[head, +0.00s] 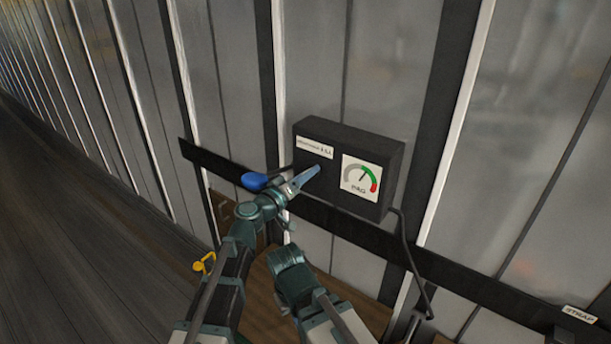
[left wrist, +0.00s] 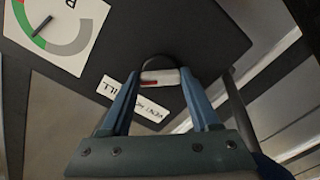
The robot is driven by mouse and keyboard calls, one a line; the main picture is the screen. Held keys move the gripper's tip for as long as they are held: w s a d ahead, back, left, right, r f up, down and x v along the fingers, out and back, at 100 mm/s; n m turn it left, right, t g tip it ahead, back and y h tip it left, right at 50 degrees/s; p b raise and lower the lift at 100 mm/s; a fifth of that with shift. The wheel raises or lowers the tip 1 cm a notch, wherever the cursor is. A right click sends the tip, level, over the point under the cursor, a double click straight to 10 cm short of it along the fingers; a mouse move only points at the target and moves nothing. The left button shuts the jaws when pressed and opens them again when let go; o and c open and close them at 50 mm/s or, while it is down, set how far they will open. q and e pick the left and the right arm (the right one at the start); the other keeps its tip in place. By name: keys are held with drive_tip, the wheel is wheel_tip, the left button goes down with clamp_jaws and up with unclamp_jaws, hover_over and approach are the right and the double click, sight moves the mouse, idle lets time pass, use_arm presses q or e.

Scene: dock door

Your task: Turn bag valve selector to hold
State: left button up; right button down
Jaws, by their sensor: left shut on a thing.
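The black control box (head: 345,150) is on the dark rail of the ribbed metal wall. My left gripper (head: 312,174) reaches the box front below the label. In the left wrist view its blue fingers (left wrist: 161,88) are shut on the selector (left wrist: 160,77), a pale bar with a red mark. The label there (left wrist: 135,104) reads VENT and FILL, its middle partly hidden by a finger. Which position the selector points to cannot be told. My right gripper is not seen.
A blue rounded thing (head: 255,181) sits left of my left gripper. A black cable (head: 408,255) hangs from the box's right side. A yellow piece (head: 204,263) shows at lower left. A STRAP label (head: 579,314) is at lower right. The floor at left is clear.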

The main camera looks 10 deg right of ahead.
use_arm(q)
drive_tip(key=shift+n, duration=4.8)
drive_tip(key=o, duration=1.4)
drive_tip(key=shift+c, duration=0.2)
drive_tip(key=v, duration=1.4)
drive_tip(key=shift+w, duration=0.1)
